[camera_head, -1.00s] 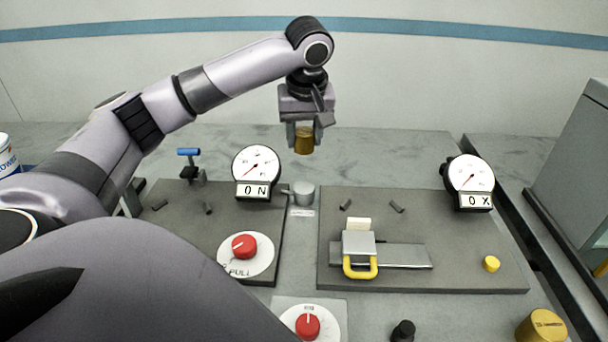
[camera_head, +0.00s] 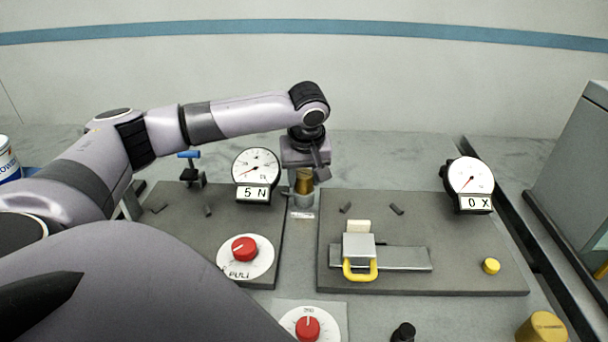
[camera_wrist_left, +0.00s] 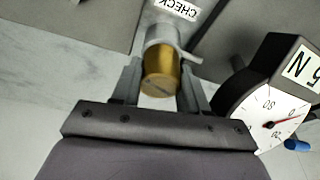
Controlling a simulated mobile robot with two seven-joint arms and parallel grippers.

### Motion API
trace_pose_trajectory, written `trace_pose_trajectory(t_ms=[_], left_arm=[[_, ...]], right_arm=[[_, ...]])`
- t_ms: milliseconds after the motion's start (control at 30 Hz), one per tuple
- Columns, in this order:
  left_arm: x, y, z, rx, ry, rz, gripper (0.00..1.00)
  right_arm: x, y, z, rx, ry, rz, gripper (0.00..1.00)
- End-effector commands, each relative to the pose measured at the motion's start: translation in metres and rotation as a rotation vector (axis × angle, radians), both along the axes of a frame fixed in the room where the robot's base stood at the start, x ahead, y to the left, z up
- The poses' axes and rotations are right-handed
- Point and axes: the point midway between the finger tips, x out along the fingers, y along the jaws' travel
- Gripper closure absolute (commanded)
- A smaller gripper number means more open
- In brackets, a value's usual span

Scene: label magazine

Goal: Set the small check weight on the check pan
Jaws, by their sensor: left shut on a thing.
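The small check weight (camera_head: 304,186), a brass cylinder, is upright between the fingers of my left gripper (camera_head: 305,190), which is shut on it. The weight also shows in the left wrist view (camera_wrist_left: 162,75), with a finger on each side. The check pan (camera_head: 302,201) is a small grey round pan between the two dark plates. The weight is right at the pan and appears to touch it; the fingers hide part of the contact. The pan's edge shows beyond the weight in the left wrist view (camera_wrist_left: 158,35). My right gripper is not in view.
A left dial gauge (camera_head: 256,168) reading "5 N" stands close beside the gripper. A right gauge (camera_head: 469,175) reads "0 X". A slide with a yellow handle (camera_head: 360,271) lies on the right plate. A larger brass cylinder (camera_head: 541,328) stands at front right.

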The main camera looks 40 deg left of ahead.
Motion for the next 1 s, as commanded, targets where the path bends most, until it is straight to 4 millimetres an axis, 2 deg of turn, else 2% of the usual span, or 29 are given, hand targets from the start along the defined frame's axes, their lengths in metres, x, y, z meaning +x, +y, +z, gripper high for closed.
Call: trace_pose_trajectory(t_ms=[67,100,133,533,667,1000], left_arm=[[0.001,0.0,0.0,0.0,-0.002,-0.001,1.0],[0.0,0.0,-0.002,0.001,0.001,-0.001,0.53],[0.0,0.0,-0.002,0.0,0.0,0.0,0.46],[0.0,-0.001,0.002,0.0,-0.002,-0.001,0.46],[-0.003,-0.005,0.022,-0.001,-0.003,-0.002,0.46],[-0.015,-0.021,0.091,-0.001,-0.003,-0.003,0.46]], right_arm=[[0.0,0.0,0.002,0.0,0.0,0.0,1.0],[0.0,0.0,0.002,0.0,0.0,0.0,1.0],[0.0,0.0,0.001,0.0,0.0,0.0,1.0],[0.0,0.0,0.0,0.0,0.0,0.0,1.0],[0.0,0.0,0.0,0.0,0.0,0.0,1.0],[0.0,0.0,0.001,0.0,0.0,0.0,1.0]])
